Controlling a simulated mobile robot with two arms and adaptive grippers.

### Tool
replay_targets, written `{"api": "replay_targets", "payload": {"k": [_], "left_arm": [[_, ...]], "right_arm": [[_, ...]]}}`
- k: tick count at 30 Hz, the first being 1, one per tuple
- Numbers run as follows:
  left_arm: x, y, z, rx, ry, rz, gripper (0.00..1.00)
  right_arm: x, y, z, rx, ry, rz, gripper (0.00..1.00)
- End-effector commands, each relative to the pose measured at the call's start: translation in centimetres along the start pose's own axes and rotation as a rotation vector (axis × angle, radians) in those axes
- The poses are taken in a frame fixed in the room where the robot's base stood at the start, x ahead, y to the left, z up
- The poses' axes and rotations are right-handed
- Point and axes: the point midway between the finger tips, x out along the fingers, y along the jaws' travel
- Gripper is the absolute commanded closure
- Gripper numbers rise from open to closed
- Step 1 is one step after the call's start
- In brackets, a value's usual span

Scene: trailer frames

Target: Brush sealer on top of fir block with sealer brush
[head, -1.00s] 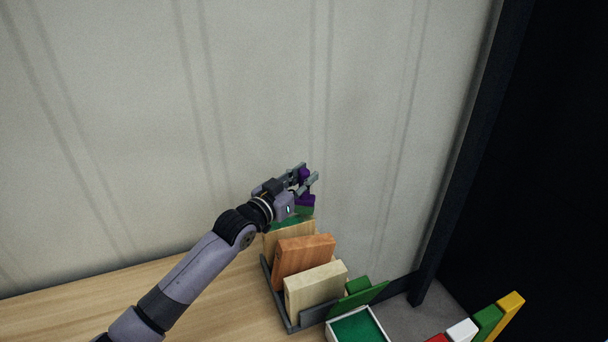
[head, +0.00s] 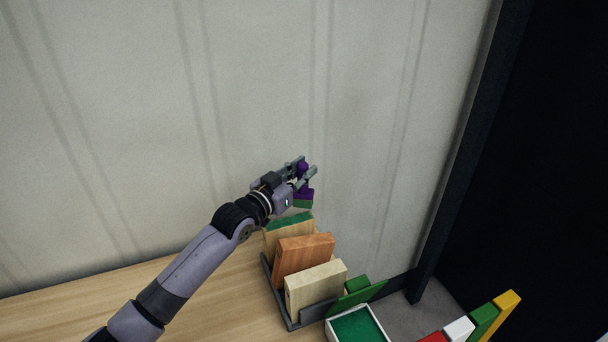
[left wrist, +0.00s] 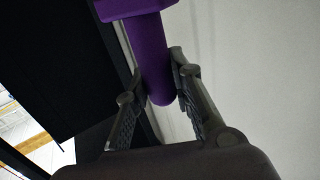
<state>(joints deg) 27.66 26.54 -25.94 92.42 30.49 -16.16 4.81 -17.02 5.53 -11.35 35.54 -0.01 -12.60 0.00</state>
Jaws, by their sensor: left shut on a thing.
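The sealer brush (head: 304,195) has a purple handle and head with a green underside. My left gripper (head: 307,167) is shut on its handle and holds it upright above the rearmost block, apart from it. In the left wrist view the purple handle (left wrist: 148,55) stands between both fingers. Three wooden blocks stand on edge in a dark rack (head: 292,325). The rear block (head: 289,235) is light wood with a green top. The middle block (head: 303,260) is reddish-orange and the front block (head: 315,289) is pale; their tops look bare. I cannot tell which is fir. My right gripper is out of view.
A white-rimmed tray (head: 380,323) with green inside sits right of the rack, beside a green panel (head: 357,299). Several coloured pieces, including a yellow one (head: 509,303), stand at lower right. The wall is close behind; the wooden tabletop is clear at left.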

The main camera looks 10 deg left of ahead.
Motion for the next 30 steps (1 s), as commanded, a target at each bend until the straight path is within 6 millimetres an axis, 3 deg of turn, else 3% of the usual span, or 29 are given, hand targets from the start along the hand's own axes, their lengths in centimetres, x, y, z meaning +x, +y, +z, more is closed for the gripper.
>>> {"api": "replay_targets", "payload": {"k": [7, 12, 30], "left_arm": [[0.3, -0.2, -2.7, -0.001, 0.002, -0.003, 1.0], [0.5, -0.3, -3.9, -0.001, 0.002, -0.006, 1.0], [0.6, -0.4, -3.9, -0.001, 0.001, -0.006, 1.0]], "right_arm": [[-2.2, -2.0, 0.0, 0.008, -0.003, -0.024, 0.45], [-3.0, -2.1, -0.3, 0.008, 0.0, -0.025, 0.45], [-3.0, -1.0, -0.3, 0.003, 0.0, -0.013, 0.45]]}}
